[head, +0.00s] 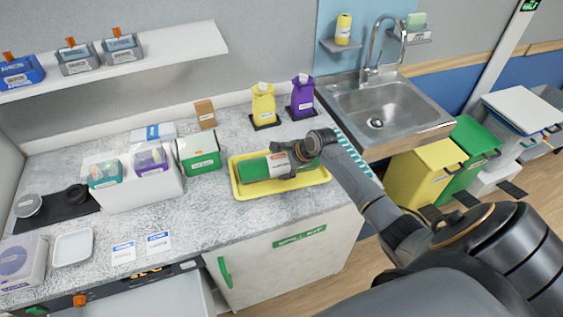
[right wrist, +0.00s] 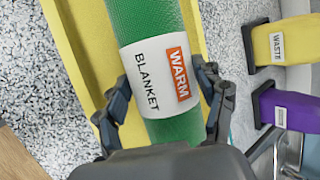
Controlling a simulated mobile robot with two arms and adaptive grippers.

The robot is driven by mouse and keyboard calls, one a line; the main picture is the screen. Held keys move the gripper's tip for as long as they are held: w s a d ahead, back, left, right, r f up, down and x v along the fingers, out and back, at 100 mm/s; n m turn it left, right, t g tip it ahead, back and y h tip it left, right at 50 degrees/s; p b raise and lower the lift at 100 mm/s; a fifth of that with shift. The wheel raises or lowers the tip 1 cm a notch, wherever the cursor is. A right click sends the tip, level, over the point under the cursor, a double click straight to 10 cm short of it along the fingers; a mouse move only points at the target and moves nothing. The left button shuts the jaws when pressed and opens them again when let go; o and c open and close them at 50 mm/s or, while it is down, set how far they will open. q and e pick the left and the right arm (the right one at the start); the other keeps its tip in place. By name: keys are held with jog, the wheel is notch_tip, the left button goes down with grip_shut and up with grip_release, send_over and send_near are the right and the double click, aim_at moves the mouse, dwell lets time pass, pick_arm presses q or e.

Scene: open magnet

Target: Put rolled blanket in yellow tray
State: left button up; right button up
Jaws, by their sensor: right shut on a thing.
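The rolled blanket (head: 253,169) is a green roll with a white label; the label reads "WARM BLANKET" in the right wrist view (right wrist: 155,75). It lies lengthwise over the yellow tray (head: 283,189) in the head view, within its rim. I cannot tell whether it touches the tray floor. The tray's yellow also shows in the right wrist view (right wrist: 78,60). My right gripper (head: 285,158) is shut on the blanket, its fingers on both sides of the label in the right wrist view (right wrist: 163,105). My left gripper is not in view.
A green box (head: 199,154) and a white bin (head: 128,190) stand left of the tray. Yellow (head: 263,104) and purple (head: 302,97) bags stand behind it. A sink (head: 388,107) lies to the right.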

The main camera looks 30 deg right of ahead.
jog(key=o, duration=1.6)
jog(key=shift+s+r, duration=0.1)
jog(key=shift+s+d+r, duration=0.1)
jog(key=shift+s+r, duration=0.05)
jog(key=shift+r, duration=0.15)
jog(key=b+v, duration=0.1)
jog(key=v, duration=1)
